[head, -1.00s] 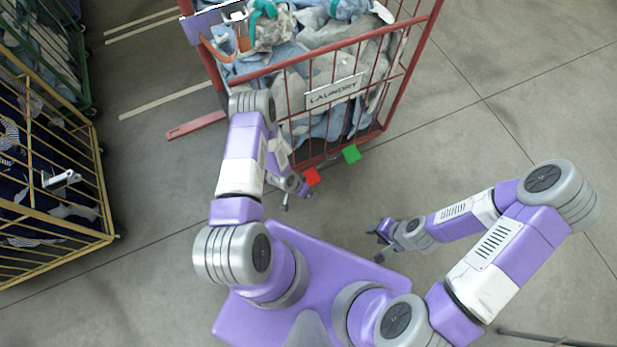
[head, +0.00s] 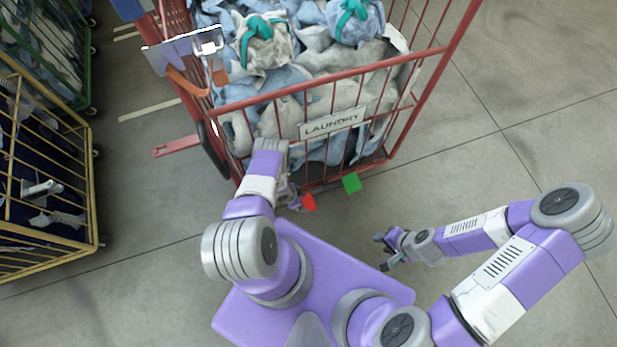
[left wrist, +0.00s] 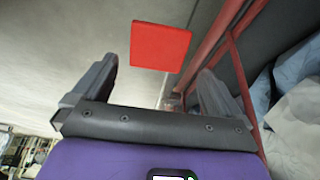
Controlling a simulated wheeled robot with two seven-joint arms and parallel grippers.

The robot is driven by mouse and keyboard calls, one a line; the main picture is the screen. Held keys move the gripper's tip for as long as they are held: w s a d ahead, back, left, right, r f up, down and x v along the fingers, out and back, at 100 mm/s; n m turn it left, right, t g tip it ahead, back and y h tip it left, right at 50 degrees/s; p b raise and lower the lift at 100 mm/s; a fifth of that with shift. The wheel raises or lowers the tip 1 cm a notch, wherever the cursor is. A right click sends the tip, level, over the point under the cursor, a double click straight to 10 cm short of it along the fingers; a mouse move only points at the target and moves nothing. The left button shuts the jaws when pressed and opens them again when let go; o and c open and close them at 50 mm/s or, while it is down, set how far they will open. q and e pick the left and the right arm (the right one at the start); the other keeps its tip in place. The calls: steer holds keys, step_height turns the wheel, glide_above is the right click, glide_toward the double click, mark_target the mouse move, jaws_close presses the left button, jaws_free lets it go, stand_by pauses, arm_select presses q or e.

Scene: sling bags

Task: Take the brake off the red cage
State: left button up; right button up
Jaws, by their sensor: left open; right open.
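The red cage (head: 300,93) stands in front of me, full of laundry, with a white "LAUNDRY" sign on its near side. A small red pedal (head: 309,202) and a green pedal (head: 352,183) stick out low at its near edge. My left gripper (head: 287,200) is low beside the red pedal, mostly hidden by its own arm. In the left wrist view the red pedal (left wrist: 160,46) shows just beyond and between the open fingers of the gripper (left wrist: 155,85), with nothing held. My right gripper (head: 382,252) is open and empty over the floor, right of my base.
A yellow cage (head: 95,190) stands at the left, with a green cage (head: 88,60) behind it. A red bar (head: 175,147) juts out from the left of the red cage. The floor right of the cage is clear.

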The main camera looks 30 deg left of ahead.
mark_target(306, 203)
arm_select(q)
steer(key=x, duration=0.1)
steer(key=b+x, duration=0.1)
steer(key=x, duration=0.1)
steer(key=b+x, duration=0.1)
steer(key=shift+s+f, duration=0.25)
steer(key=shift+f, duration=0.05)
steer(key=shift+b+x, duration=0.7)
steer(key=shift+x, duration=0.15)
steer(key=shift+w+d+r, duration=0.1)
steer(key=shift+w, duration=0.05)
arm_select(e)
steer(key=f, duration=0.4)
steer(key=shift+s, duration=0.2)
steer(key=shift+r, duration=0.1)
